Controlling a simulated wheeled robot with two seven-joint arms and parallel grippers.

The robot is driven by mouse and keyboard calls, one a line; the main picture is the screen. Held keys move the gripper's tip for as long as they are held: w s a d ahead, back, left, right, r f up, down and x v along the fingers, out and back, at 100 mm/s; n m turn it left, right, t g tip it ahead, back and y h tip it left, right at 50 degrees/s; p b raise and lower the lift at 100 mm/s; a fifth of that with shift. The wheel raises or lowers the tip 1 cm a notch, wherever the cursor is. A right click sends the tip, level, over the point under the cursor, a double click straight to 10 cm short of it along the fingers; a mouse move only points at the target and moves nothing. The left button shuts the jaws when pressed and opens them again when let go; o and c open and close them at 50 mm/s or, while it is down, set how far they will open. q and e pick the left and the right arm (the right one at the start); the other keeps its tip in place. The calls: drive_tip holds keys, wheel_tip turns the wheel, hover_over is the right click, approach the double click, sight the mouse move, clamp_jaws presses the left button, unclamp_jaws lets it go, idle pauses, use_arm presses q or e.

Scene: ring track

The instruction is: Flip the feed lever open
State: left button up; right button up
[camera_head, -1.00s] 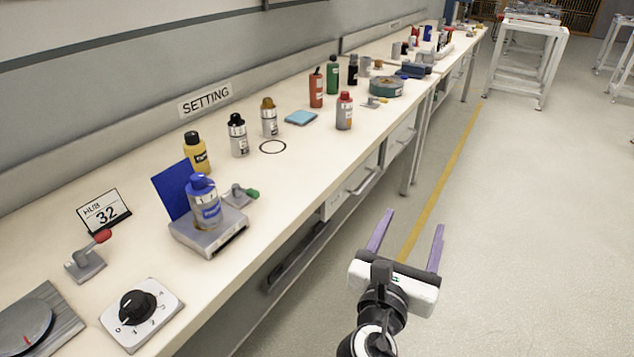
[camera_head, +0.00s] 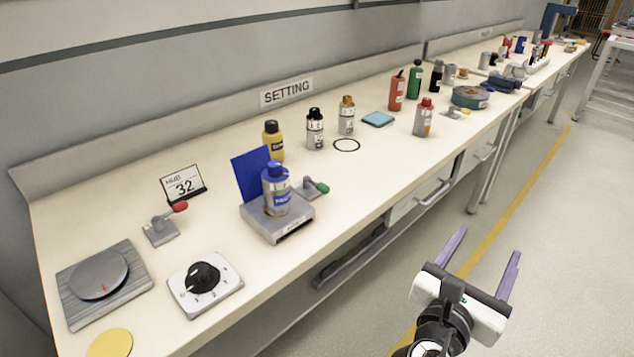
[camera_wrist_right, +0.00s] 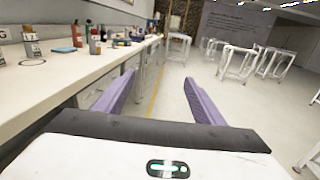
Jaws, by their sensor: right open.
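Three small levers show on the bench in the head view. One with a red handle (camera_head: 165,224) stands left, below the "HUB 32" sign. I cannot tell which is the feed lever. My right gripper (camera_head: 485,264) is open and empty over the aisle, off the bench's front edge and apart from all levers. It also shows in the right wrist view (camera_wrist_right: 160,92). My left gripper is not in view.
A dial box (camera_head: 205,284), a round plate on a grey base (camera_head: 135,262) and a yellow disc (camera_head: 110,343) sit at the near left of the bench. Several bottles stand behind the scale (camera_head: 279,222). Drawer handles (camera_head: 434,193) stick out from the bench front. The aisle floor is clear.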

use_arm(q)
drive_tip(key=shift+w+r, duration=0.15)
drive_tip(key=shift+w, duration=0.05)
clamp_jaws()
use_arm(e)
drive_tip(key=s+a+f+m+g+y, duration=0.1)
drive_tip(key=s+a+f+m+y, duration=0.15)
drive_tip(key=f, duration=0.45)
drive_tip(key=s+a+f+m+g+y, duration=0.1)
drive_tip(key=f+m+y, duration=0.2)
drive_tip(key=f, duration=0.4)
drive_tip(key=s+a+f+m+g+y, duration=0.1)
drive_tip(key=s+a+f+m+y, duration=0.15)
drive_tip(key=f, duration=0.35)
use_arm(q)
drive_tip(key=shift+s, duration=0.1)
use_arm(e)
drive_tip(key=s+a+f+m+g+y, duration=0.1)
drive_tip(key=s+a+f+m+y, duration=0.2)
drive_tip(key=s+m, duration=0.3)
drive_tip(key=s+a+f+m+g+y, duration=0.1)
drive_tip(key=s+a+f+m+y, duration=0.2)
drive_tip(key=s+f+m, duration=0.3)
drive_tip(key=m, duration=0.5)
drive_tip(key=shift+s+f+m, duration=0.2)
drive_tip(key=shift+s+m, duration=0.05)
drive_tip(key=shift+m, duration=0.05)
drive_tip(key=shift+c, duration=0.4)
